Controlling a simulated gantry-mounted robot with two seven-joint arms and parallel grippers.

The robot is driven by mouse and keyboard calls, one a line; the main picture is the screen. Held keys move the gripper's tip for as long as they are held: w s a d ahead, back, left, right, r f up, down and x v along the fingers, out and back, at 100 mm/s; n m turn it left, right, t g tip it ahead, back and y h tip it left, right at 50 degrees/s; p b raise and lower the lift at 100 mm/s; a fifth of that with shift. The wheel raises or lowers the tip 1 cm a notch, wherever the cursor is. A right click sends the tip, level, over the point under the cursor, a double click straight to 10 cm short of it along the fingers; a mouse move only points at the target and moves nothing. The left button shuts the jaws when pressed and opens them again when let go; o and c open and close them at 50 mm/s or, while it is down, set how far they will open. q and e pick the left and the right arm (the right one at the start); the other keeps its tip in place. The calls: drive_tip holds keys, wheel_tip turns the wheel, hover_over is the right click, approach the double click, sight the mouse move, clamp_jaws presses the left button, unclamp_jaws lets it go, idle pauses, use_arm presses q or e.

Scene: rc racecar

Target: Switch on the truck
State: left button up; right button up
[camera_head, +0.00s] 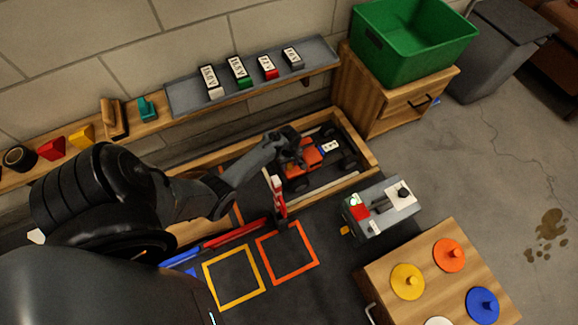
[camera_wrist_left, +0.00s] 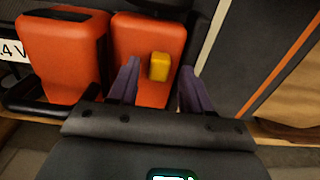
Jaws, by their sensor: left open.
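The orange truck (camera_head: 304,163) with black wheels sits inside a wooden-walled tray at the back middle in the head view. In the left wrist view its orange body (camera_wrist_left: 143,85) fills the upper left, with a yellow switch block (camera_wrist_left: 159,67) on one panel. My left gripper (camera_head: 287,150) is over the truck's left end. In the wrist view my left gripper (camera_wrist_left: 157,88) is open, its two fingers on either side of the yellow block and apart from it. Part of the truck is hidden behind the gripper in the head view. My right gripper is not in view.
The wooden tray wall (camera_head: 352,143) surrounds the truck. A grey device (camera_head: 382,208) stands in front of the tray, and a red-and-white striped post (camera_head: 278,194) is close to my left arm. A wooden cabinet (camera_head: 393,103) with a green bin (camera_head: 412,42) stands at the back right.

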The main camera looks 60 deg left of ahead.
use_arm(q)
drive_tip(key=shift+f, duration=0.5)
drive_tip(key=shift+c, duration=0.5)
clamp_jaws()
